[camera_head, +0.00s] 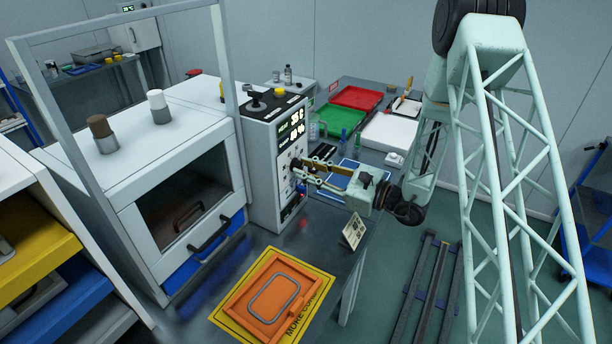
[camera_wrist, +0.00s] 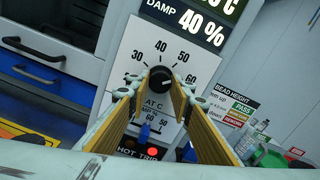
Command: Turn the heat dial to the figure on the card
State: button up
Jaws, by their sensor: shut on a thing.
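The heat dial (camera_wrist: 160,74) is a dark round knob on the white panel face, with 30, 40, 50 and 60 printed around it and "AT C" partly covered below. My gripper (camera_wrist: 158,90) is shut on the dial, one fingertip at each side; its pointer is too small to read. In the head view my gripper (camera_head: 297,168) reaches the front of the white control box (camera_head: 266,177) from the right. A small cream card (camera_head: 354,230) stands tilted near the bench edge; its print is too small to read.
A display (camera_wrist: 200,22) above the dial reads "DAMP 40 %". A second scale with a blue pointer (camera_wrist: 145,132) and a lit red lamp (camera_wrist: 152,152) sit below. The oven (camera_head: 185,205) stands left of the box. An orange tray (camera_head: 268,299) lies in front.

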jog(key=shift+f+n+b, duration=0.15)
jog(key=shift+n+b, duration=2.05)
jog(key=shift+b, duration=1)
jog(key=n+b, duration=0.4)
jog(key=b, duration=0.2)
jog(key=shift+n+b, duration=0.7)
jog(key=shift+n, duration=2.4)
jog(key=o, duration=0.8)
jog(key=shift+o, duration=0.2)
jog(key=shift+s+d, duration=0.1)
jog(key=shift+d, duration=0.05)
